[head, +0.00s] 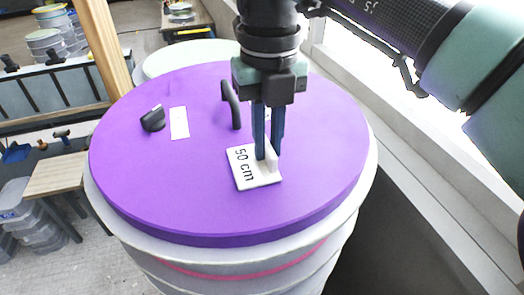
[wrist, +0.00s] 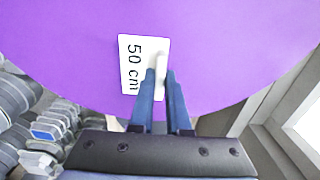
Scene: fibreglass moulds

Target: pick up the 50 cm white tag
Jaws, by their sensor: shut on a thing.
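The white tag (head: 243,174) marked "50 cm" lies on, or very close above, the round purple top (head: 190,210); I cannot tell which. It has a small raised white grip near its right side. My gripper (head: 267,155) points down at the tag, its blue fingers shut on that raised grip. In the wrist view the tag (wrist: 130,50) lies beyond the fingertips of my gripper (wrist: 160,75), with its lettering running sideways. The purple top (wrist: 220,60) fills the upper part of that view.
On the purple top are a black wedge-shaped item (head: 153,119), a plain white strip (head: 179,123) and a black handle-like bar (head: 231,104) close to my gripper. A window ledge (head: 400,140) runs along the right. A wooden stool (head: 57,174) stands at the left.

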